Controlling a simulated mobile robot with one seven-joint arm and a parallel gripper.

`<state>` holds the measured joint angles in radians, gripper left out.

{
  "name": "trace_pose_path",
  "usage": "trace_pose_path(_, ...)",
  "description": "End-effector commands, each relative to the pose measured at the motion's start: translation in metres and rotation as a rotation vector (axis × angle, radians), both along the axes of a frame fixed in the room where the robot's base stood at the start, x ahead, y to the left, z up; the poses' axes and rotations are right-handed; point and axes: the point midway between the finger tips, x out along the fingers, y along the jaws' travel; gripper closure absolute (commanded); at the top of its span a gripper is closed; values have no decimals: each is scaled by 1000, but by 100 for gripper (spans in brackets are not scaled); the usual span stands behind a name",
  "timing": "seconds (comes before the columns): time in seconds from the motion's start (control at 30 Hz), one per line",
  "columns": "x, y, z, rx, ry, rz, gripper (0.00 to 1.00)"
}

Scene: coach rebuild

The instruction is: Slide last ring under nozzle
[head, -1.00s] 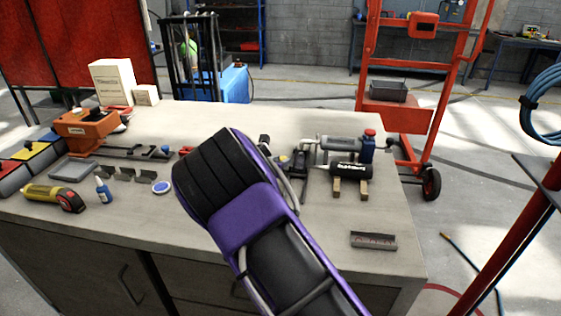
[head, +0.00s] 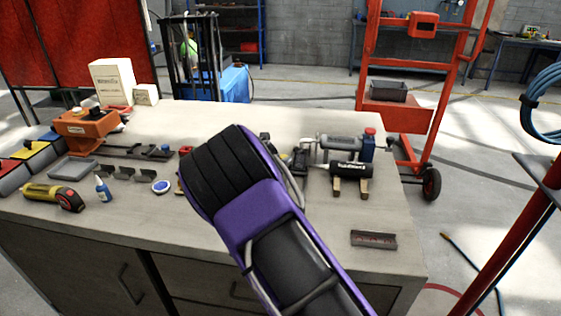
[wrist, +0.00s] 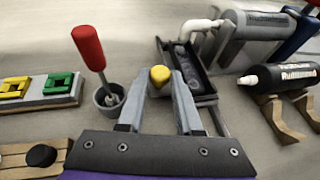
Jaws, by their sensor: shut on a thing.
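In the wrist view, my gripper (wrist: 160,82) has its two grey fingers closed on a small yellow knob (wrist: 160,74). The knob sits at the near left end of a dark narrow trough (wrist: 206,99). Dark, shiny round shapes (wrist: 186,58) lie in the trough; they may be the rings, but I cannot tell them apart. A white bent spout (wrist: 201,27), probably the nozzle, reaches over the trough's far part from a grey cylinder (wrist: 255,30). In the head view, my arm hides the fingers and knob; the grey cylinder (head: 335,144) shows to their right.
A red-handled tool (wrist: 88,47) stands in a grey cup (wrist: 110,98) close left of my fingers. A black labelled tube (wrist: 286,76) lies on wooden rests at right. The workbench (head: 320,235) is clear at front right, apart from a small dark tray (head: 373,239).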

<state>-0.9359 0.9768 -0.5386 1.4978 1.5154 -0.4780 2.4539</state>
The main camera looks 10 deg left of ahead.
Motion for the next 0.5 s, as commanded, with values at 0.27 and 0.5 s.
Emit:
trace_pose_path(0.27,26,1,-5,5,1,1,100)
trace_pose_path(0.5,29,1,0,2,2,4,100)
